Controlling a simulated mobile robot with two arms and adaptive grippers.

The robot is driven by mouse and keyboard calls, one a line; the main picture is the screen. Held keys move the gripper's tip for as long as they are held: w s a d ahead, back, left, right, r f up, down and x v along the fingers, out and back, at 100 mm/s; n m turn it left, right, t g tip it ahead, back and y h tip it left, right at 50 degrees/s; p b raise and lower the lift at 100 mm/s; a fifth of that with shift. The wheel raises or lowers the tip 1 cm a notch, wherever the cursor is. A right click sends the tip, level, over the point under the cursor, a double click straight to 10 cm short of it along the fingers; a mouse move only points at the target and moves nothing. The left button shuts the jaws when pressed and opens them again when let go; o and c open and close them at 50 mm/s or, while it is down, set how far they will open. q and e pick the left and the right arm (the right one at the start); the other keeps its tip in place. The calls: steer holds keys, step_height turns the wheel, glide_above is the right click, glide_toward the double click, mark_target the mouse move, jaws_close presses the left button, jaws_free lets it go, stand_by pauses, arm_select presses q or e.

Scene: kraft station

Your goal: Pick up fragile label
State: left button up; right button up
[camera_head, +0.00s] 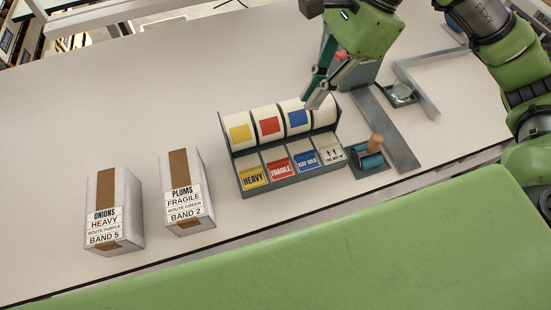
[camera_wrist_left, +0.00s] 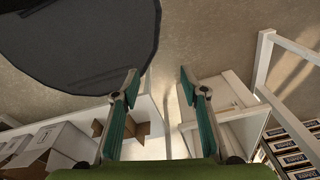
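The fragile label (camera_head: 280,170) is a red and white label in the front row of a grey dispenser (camera_head: 242,188), between the yellow heavy label (camera_head: 254,178) and the blue keep cold label (camera_head: 306,161). My right gripper (camera_head: 313,101) is above the back right of the dispenser, near the rightmost roll, apart from the fragile label. Its fingers look slightly apart with nothing seen between them. My left gripper (camera_wrist_left: 159,82) shows in the left wrist view, open and empty, over the floor. It is not seen in the head view.
Two taped boxes stand at the left, marked onions (camera_head: 133,215) and plums (camera_head: 203,179). A wooden-handled roller (camera_head: 371,158) sits right of the dispenser. A grey bracket (camera_head: 415,90) stands farther right. The table (camera_head: 110,110) behind the boxes is clear.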

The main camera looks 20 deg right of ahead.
step_height(320, 180, down, 5)
steer(key=b, duration=0.5)
arm_select(q)
step_height(320, 180, down, 6)
steer(key=s, duration=0.1)
arm_select(e)
steer(key=p, duration=0.2)
glide_toward(276, 164)
steer(key=shift+s+f, duration=0.15)
steer(key=shift+f, duration=0.4)
steer(key=shift+a+f+p, duration=0.3)
steer(key=shift+f, duration=0.1)
steer(key=p+x, duration=0.2)
steer(key=x, duration=0.1)
steer(key=shift+a+f, duration=0.15)
steer(key=shift+f, duration=0.1)
steer(key=shift+a+f, duration=0.15)
steer(key=shift+f, duration=0.35)
jaws_close()
arm_select(q)
steer(key=r, duration=0.4)
steer(key=shift+w+r, duration=0.25)
steer(key=shift+r, duration=0.1)
arm_select(e)
steer(key=shift+r, duration=0.15)
